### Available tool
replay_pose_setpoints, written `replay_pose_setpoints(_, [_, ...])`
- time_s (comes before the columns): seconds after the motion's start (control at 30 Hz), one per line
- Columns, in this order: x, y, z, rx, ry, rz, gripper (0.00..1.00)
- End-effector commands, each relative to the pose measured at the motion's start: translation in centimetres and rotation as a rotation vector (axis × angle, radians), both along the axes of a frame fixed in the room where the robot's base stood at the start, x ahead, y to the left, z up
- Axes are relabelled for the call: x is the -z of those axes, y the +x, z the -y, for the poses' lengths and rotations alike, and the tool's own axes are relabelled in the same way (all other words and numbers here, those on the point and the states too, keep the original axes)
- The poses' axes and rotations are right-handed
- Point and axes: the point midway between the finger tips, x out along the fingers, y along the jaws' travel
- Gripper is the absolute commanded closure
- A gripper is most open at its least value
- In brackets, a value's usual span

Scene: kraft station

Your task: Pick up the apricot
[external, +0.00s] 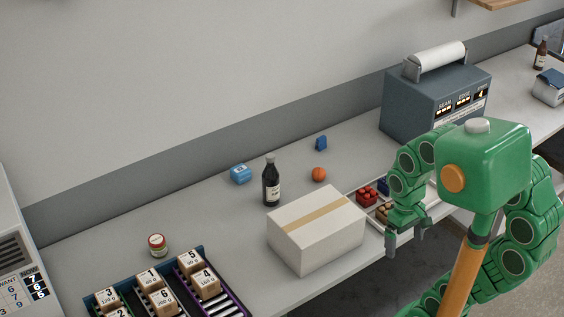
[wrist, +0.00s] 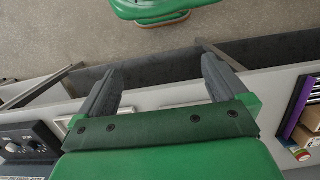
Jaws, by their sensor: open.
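The apricot (external: 319,174) is a small round orange fruit on the grey counter, behind the white box and to the right of the dark bottle. My gripper (external: 406,243) hangs at the front edge of the counter, to the right of the box and well apart from the apricot. In the wrist view my gripper (wrist: 160,85) is open, with two grey fingers spread and nothing between them. The apricot does not show in the wrist view.
A white box with a tan strip (external: 318,228) stands between the apricot and the front edge. A dark bottle (external: 271,181), a light-blue item (external: 240,174) and a small blue object (external: 321,143) are near the apricot. A grey machine (external: 435,98) stands right.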

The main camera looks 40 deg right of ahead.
Motion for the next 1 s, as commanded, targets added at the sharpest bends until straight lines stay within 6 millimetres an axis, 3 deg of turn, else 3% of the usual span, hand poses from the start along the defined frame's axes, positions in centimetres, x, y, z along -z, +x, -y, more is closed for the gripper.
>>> replay_pose_setpoints(0.17, [0.2,-0.7,0.0,-0.018,0.003,0.000,0.00])
replay_pose_setpoints(0.33, [0.2,-0.7,0.0,-0.017,0.003,0.000,0.20])
replay_pose_setpoints(0.67, [0.0,-0.6,0.0,-0.016,0.003,0.000,0.20])
replay_pose_setpoints(1.0, [-4.6,-0.6,0.0,-0.016,0.002,0.003,0.20])
